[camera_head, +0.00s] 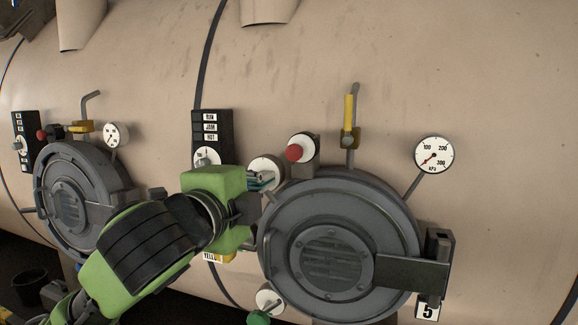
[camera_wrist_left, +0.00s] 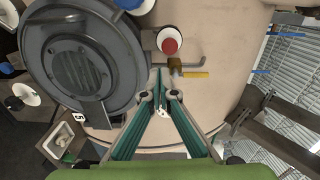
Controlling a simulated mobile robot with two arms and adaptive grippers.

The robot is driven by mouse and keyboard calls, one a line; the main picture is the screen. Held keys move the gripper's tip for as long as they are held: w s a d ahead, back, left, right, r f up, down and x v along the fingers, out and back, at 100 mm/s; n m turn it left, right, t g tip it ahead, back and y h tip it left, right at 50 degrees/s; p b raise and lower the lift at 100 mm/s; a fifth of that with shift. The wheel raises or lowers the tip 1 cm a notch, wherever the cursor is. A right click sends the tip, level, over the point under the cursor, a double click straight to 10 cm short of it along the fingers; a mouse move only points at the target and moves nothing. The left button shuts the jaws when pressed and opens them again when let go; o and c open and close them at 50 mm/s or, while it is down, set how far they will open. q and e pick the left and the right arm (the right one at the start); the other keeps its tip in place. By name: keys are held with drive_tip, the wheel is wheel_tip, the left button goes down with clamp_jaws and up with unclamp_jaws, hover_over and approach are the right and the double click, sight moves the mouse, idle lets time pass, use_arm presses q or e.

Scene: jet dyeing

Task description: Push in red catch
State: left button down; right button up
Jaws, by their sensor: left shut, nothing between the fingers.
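The red catch (camera_head: 294,153) is a round red knob on a white and black collar, at the upper left of the near round door (camera_head: 332,255). In the left wrist view the red catch (camera_wrist_left: 169,46) lies just beyond the fingertips. My left gripper (camera_head: 268,180) is shut and empty, below and left of the red catch in the head view. Its fingers meet in a point in the left wrist view (camera_wrist_left: 159,76). I cannot tell exactly how far the tips are from the catch; they look apart. My right gripper is not in view.
A yellow-handled valve (camera_head: 349,112) and a pressure gauge (camera_head: 434,155) sit right of the catch. A white round fitting (camera_head: 262,168) is behind the fingertips. A black label panel (camera_head: 211,133) is at left. A second round door (camera_head: 72,197) is farther left. A green knob (camera_head: 259,318) is low.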

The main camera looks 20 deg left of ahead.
use_arm(q)
drive_tip(key=s+r, duration=0.1)
drive_tip(key=p, duration=0.5)
approach(293, 154)
drive_tip(key=shift+m, duration=0.3)
drive_tip(key=w, duration=0.6)
drive_tip(key=shift+d+f, duration=0.1)
drive_tip(key=shift+w+f, duration=0.1)
drive_tip(key=shift+w, duration=0.4)
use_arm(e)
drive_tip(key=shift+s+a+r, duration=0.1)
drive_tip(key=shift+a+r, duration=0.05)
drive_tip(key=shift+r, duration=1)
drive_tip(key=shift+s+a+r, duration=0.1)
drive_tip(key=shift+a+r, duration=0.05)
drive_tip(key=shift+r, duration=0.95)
use_arm(q)
drive_tip(key=shift+w, duration=0.1)
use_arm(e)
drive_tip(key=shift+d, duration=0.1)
use_arm(q)
drive_tip(key=shift+w, duration=0.25)
drive_tip(key=shift+w+p, duration=0.35)
drive_tip(key=shift+w, duration=0.75)
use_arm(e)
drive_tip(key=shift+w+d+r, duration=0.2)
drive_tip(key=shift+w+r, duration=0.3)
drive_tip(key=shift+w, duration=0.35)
